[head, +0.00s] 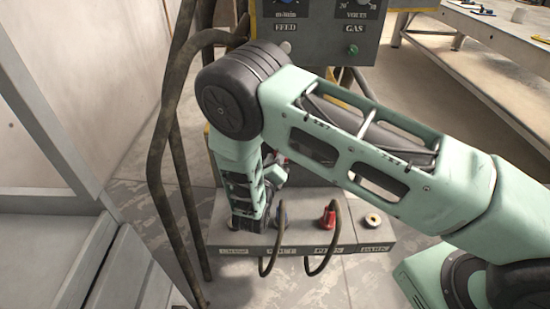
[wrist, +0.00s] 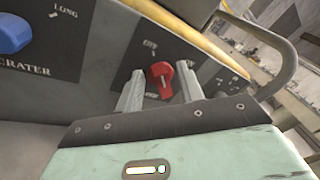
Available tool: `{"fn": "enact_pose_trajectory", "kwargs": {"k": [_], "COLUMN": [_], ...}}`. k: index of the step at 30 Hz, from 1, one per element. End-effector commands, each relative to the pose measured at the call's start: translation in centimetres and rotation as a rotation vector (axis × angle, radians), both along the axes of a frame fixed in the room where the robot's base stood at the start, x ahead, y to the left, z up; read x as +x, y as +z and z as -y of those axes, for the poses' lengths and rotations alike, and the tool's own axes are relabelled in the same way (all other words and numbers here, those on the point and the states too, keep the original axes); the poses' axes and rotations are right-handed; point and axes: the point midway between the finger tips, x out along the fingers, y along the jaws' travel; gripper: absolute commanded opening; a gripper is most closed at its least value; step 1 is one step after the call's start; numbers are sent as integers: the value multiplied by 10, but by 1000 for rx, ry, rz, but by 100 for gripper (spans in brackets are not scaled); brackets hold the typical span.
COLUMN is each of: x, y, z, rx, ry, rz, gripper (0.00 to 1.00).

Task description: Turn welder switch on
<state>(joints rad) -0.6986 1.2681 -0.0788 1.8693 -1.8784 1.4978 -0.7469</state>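A red rotary switch (wrist: 166,80) sits on a dark panel in the wrist view, with a white mark on its face and a small label above that is too blurred to read surely. My gripper (wrist: 159,75) is open, its two fingers on either side of the red switch. I cannot tell whether they touch it. In the head view my arm comes in from the right, and its lower end hangs down at the left. The gripper and the switch are mostly hidden there behind my arm.
A blue knob (wrist: 14,34) with CRATER and LONG lettering is left of the switch. A yellow edge and a curved handle (wrist: 285,70) lie close by at right. In the head view, a control box (head: 310,30), hanging cables and a socket base (head: 350,247) surround my arm.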

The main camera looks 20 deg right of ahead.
Motion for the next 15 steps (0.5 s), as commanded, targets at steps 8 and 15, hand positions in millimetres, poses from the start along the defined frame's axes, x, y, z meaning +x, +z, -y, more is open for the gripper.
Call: {"fn": "enact_pose_trajectory", "kwargs": {"k": [8,15], "x": [1,1], "y": [0,0], "z": [1,1], "rx": [0,0], "ry": [0,0], "rz": [0,0], "gripper": [38,0]}}
